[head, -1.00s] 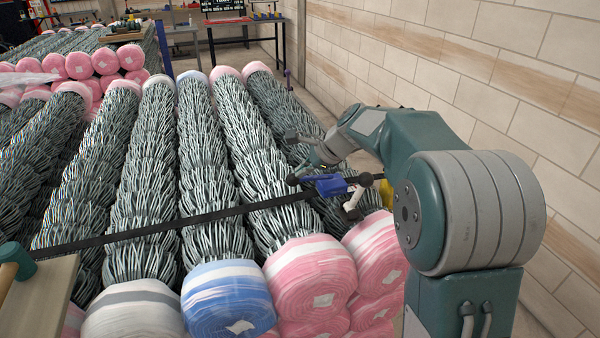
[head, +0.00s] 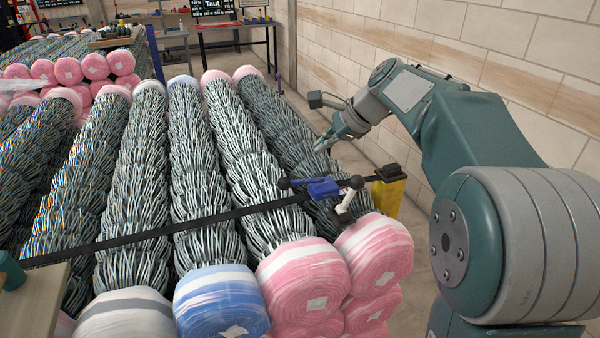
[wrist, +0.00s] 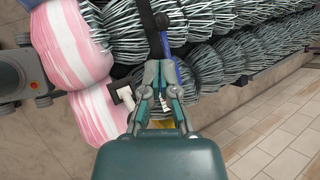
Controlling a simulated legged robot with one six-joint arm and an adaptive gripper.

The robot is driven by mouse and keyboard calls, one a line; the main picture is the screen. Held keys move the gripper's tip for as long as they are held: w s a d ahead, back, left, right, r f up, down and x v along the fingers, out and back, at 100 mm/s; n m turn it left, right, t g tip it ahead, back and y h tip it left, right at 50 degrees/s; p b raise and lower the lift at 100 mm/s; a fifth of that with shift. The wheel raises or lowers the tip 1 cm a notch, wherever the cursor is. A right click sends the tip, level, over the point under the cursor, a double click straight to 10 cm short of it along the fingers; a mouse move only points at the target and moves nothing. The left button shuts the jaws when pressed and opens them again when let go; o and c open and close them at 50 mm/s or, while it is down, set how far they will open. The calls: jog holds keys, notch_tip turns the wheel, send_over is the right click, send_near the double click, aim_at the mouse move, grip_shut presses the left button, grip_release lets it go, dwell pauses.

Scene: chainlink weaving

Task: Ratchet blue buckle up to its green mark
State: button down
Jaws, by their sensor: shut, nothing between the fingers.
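The blue buckle (head: 323,188) sits on a black strap (head: 200,222) that runs across the mesh rolls. A black ball end shows at each side of the buckle, and a white lever piece (head: 346,203) is beside it. My gripper (head: 320,147) is shut and empty, above and beyond the buckle and apart from it. In the wrist view my gripper's fingers (wrist: 160,70) overlap the strap, and part of the blue buckle (wrist: 172,68) shows behind them. I cannot make out a green mark on the strap.
A yellow post (head: 388,196) with a black top stands at the strap's right end. Pink and blue wrapped roll ends (head: 222,300) face me. A brick wall (head: 480,60) stands on the right. A sign reading "Taut" (head: 208,6) hangs at the back.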

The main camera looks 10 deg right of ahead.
jog(key=c, duration=0.6)
grip_release()
jog(key=shift+a, duration=0.1)
jog(key=o, duration=0.4)
jog(key=shift+w+a+f+m, duration=0.15)
jog(key=shift+f+m, duration=0.1)
jog(key=shift+m, duration=0.15)
jog(key=m+h, duration=0.5)
jog(key=m, duration=0.4)
send_near(285, 179)
jog(key=x, duration=1.2)
jog(key=shift+r, duration=0.1)
grip_shut()
